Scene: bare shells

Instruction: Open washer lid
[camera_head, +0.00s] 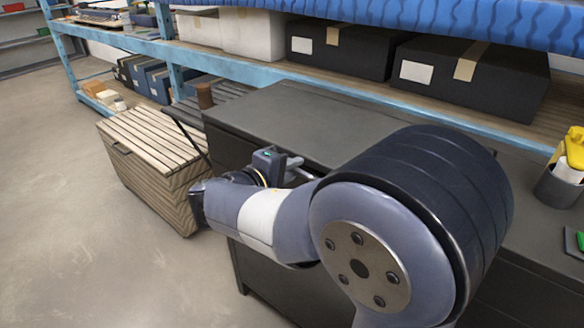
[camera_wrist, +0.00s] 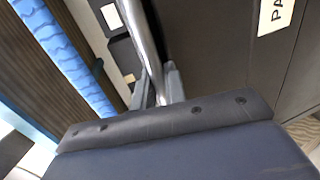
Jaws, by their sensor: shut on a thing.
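No part is plainly recognisable as a washer lid. A dark grey cabinet (camera_head: 300,115) with a flat top stands in front of my arm in the head view. My gripper (camera_head: 295,167) is at the cabinet's near side, just below the top's edge, partly hidden by my arm. In the wrist view my gripper (camera_wrist: 158,88) is shut on a shiny metal bar (camera_wrist: 143,35), which runs up between the fingers. A dark panel (camera_wrist: 210,45) with a partly visible "PA" label (camera_wrist: 275,14) lies right of the bar. What the bar is fixed to cannot be told.
A slatted wooden chest (camera_head: 155,150) stands left of the cabinet. A blue shelf rack (camera_head: 250,62) with black boxes (camera_head: 470,80) runs behind. A dark cup (camera_head: 557,187) with yellow contents is at the right. The floor (camera_head: 70,220) at left is clear.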

